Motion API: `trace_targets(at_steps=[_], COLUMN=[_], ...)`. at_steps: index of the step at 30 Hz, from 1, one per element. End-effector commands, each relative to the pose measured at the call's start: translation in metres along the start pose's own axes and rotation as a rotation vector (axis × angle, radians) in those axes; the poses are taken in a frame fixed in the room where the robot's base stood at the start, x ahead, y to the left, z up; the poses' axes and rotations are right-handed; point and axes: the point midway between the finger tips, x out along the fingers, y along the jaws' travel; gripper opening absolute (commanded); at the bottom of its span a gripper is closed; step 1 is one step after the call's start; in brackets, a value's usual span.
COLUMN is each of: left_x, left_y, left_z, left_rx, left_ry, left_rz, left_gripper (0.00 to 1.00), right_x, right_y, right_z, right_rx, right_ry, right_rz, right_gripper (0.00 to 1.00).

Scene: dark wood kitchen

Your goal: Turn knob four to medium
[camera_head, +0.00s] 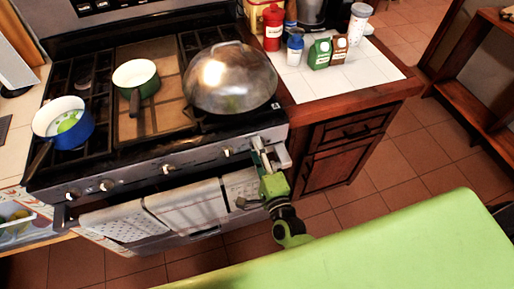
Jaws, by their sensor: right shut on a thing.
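The stove's front panel (140,177) carries a row of knobs, including one at the far left (73,195), one next to it (106,185), one near the middle (168,169) and one further right (227,152). My right gripper (261,150) is at the panel's right end, just right of that last visible knob. It is shut on a knob there, which its fingers mostly hide. The knob's setting cannot be read. My left gripper is not in view.
A blue pot (48,133), a green pan (134,97) and a large metal dome lid (222,86) stand on the stove. Towels (188,206) hang from the oven handle below the knobs. Bottles and cartons (319,55) stand on the right counter (345,84).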

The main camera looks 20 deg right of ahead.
Motion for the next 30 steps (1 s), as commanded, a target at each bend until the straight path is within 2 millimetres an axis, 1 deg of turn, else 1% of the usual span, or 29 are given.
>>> trace_targets(at_steps=[9, 24, 25, 26, 27, 30], left_x=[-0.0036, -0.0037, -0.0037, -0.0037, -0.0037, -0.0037], left_y=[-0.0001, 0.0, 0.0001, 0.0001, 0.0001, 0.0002], left_z=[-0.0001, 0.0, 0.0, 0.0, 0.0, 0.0], left_rx=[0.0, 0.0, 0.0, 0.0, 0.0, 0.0], left_ry=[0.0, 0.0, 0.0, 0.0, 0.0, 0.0], left_rz=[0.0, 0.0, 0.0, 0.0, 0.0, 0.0], left_gripper=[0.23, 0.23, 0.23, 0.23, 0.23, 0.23], right_x=[0.0002, 0.0, 0.0, 0.0, 0.0, -0.0001], right_y=[0.001, 0.0016, 0.0016, 0.0016, 0.0016, 0.0019], right_z=[0.0004, 0.0003, 0.0003, 0.0003, 0.0003, 0.0002], right_rx=[-0.101, -0.115, -0.115, -0.115, -0.115, -0.115], right_ry=[-0.001, -0.001, -0.001, -0.001, 0.0, 0.0], right_rz=[0.001, 0.001, 0.001, 0.001, 0.001, 0.002], right_gripper=[0.11, 0.11, 0.4, 0.48, 0.49, 0.49])
